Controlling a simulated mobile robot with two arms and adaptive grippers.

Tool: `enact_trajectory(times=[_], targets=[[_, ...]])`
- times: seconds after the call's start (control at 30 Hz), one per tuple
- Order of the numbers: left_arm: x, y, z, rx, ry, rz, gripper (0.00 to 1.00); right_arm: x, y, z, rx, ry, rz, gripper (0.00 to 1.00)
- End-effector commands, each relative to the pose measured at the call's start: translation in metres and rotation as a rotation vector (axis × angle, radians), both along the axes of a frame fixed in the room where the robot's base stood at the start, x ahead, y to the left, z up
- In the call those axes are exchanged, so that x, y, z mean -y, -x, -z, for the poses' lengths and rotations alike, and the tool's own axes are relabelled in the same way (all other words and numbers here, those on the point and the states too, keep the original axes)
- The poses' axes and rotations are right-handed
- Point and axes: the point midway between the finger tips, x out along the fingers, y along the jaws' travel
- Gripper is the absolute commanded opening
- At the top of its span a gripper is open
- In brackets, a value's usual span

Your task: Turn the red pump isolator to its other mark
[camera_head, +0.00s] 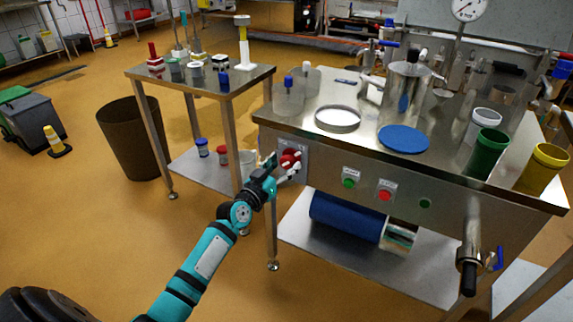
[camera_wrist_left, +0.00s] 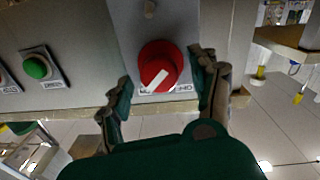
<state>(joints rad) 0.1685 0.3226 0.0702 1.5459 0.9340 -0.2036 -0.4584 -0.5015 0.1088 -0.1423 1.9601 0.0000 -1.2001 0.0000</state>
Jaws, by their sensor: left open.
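The red pump isolator (camera_head: 290,156) is a round red knob on a grey plate at the left end of the steel bench's front. In the left wrist view the knob (camera_wrist_left: 160,64) has a white bar lying on a slant, with a partly covered label below it. My left gripper (camera_head: 284,167) is at the isolator in the head view. In the left wrist view its open fingers (camera_wrist_left: 166,88) stand on either side of the knob, with gaps showing; I cannot tell whether either finger touches it. My right gripper is not in view.
A green button (camera_head: 349,183) and a red button (camera_head: 385,195) sit right of the isolator. The steel bench (camera_head: 300,125) carries jugs and moulds. A small steel table (camera_head: 200,90) stands close on the left, beside a brown bin (camera_head: 132,140). Floor in front is clear.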

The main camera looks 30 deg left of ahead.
Motion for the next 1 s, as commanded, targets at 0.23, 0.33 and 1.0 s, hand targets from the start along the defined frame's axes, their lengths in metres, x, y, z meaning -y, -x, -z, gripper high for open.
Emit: enact_trajectory(times=[0.23, 0.33, 1.0], targets=[[0.001, -0.019, 0.001, -0.001, -0.001, -0.001, 0.62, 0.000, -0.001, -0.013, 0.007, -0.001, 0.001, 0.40], [0.001, -0.020, 0.001, -0.001, -0.001, 0.000, 0.62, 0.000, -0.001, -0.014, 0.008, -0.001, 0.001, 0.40], [0.001, -0.020, 0.000, 0.000, 0.000, 0.000, 0.05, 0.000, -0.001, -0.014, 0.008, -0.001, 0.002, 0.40]])
